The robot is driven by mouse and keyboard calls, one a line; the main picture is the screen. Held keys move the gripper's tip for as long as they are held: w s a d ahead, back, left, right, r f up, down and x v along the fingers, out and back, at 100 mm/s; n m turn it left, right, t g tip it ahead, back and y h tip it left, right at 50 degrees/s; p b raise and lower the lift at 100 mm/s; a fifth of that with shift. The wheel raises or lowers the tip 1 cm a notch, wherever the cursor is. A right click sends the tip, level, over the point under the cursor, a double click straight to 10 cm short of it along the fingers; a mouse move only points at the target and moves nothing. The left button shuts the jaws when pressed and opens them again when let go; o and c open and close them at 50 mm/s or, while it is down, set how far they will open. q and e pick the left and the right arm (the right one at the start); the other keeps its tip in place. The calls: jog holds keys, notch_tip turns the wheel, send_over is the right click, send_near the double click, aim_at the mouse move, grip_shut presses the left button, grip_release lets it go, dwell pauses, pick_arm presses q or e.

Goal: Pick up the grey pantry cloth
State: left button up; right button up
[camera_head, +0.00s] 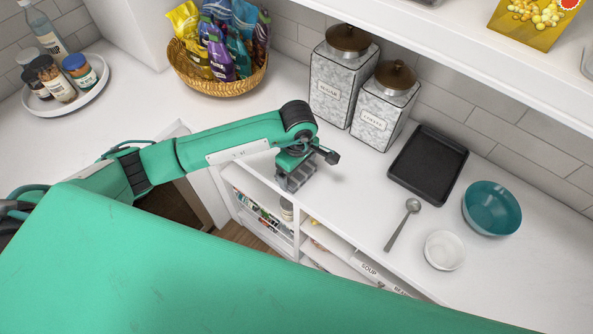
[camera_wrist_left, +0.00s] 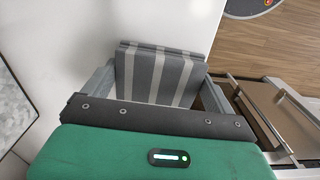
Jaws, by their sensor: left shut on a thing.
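The grey pantry cloth (camera_wrist_left: 160,70) is folded, with grey and white stripes, and shows between the two fingers in the left wrist view. My left gripper (camera_head: 293,182) is shut on it, pointing down near the counter's front edge, above the white surface. In the left wrist view the gripper (camera_wrist_left: 158,88) has one finger on each side of the cloth. In the head view the cloth is too small and too covered by the gripper to make out clearly. My right gripper is not in view.
A sugar canister (camera_head: 338,82) and a coffee canister (camera_head: 383,112) stand behind the gripper. A black tray (camera_head: 428,165), a spoon (camera_head: 402,224), a white bowl (camera_head: 445,251) and a teal bowl (camera_head: 491,208) lie to the right. Open shelves (camera_head: 262,214) are below the counter edge.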

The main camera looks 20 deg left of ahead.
pick_arm(q)
jog(key=shift+r, duration=0.1)
jog(key=shift+w+r+b, duration=0.1)
jog(key=shift+r+b, duration=0.25)
jog(key=shift+r, duration=0.3)
notch_tip(320, 180, up, 19)
jog(key=b, duration=0.5)
jog(key=shift+f, duration=0.2)
jog(key=shift+o, duration=0.4)
